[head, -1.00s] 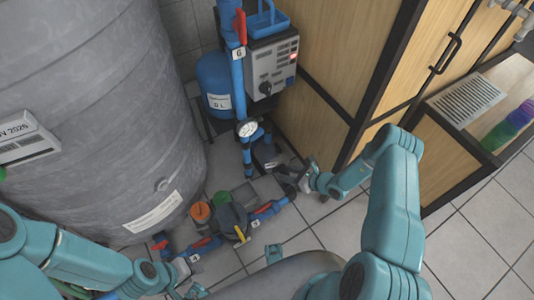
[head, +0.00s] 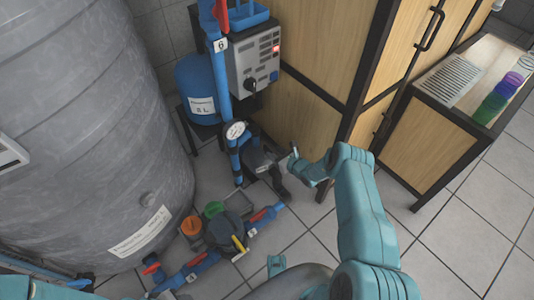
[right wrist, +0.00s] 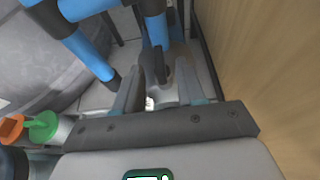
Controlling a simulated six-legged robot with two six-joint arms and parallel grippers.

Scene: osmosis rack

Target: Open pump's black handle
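In the head view my right gripper (head: 284,162) reaches in from the right, low beside the blue pipe with the round gauge (head: 235,131). In the right wrist view its two grey fingers (right wrist: 158,85) are apart. A dark grey-black part, seemingly the black handle (right wrist: 157,72), shows between and beyond the fingers, below a blue vertical pipe (right wrist: 153,25). I cannot tell whether the fingers touch it. In the head view, dark pump parts (head: 258,157) are partly hidden by the gripper.
A grey control box (head: 254,65) with a black knob and red light stands above. A blue tank (head: 196,82) and large grey tank (head: 85,130) are at left. Red-handled valves (head: 200,259) lie low in front. The wooden cabinet (head: 310,110) is close on the right.

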